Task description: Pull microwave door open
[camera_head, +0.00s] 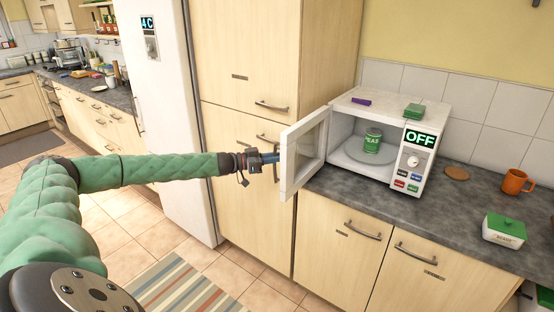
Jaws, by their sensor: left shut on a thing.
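The white microwave (420,115) stands on the dark countertop, and its display reads OFF. Its door (303,150) stands open, swung out to the left past the counter's front edge. My left gripper (268,158) is at the outer side of the door and is shut on its handle; the handle itself is mostly hidden by the gripper and door edge. A green can labelled PEAS (372,141) stands upright inside on the round turntable (352,152). My right gripper is not in view.
A purple item (361,101) and a green item (414,111) lie on top of the microwave. Tall cabinets stand behind the door.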

